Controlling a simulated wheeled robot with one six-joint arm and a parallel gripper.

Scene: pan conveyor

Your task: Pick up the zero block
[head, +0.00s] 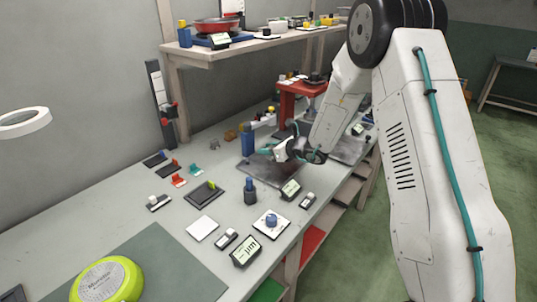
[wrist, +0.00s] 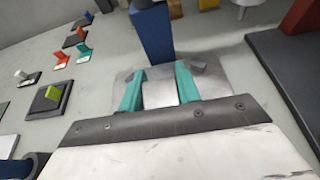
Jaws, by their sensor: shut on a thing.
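My gripper (wrist: 161,74) shows in the wrist view with its two teal fingers apart and a plain silver-grey block (wrist: 160,96) between them; I take this to be the zero block. No marking on it can be made out. In the head view my gripper (head: 284,150) is low over the dark plate (head: 262,174) on the bench. The block cannot be made out there. Whether it touches the surface below is unclear.
A blue upright post (head: 248,141) stands just beyond my fingers, also in the wrist view (wrist: 154,36). A red stand (head: 290,98) is behind. A small grey piece (wrist: 198,67) lies beside the right finger. Several small gauges and blocks stand on the bench nearer the front.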

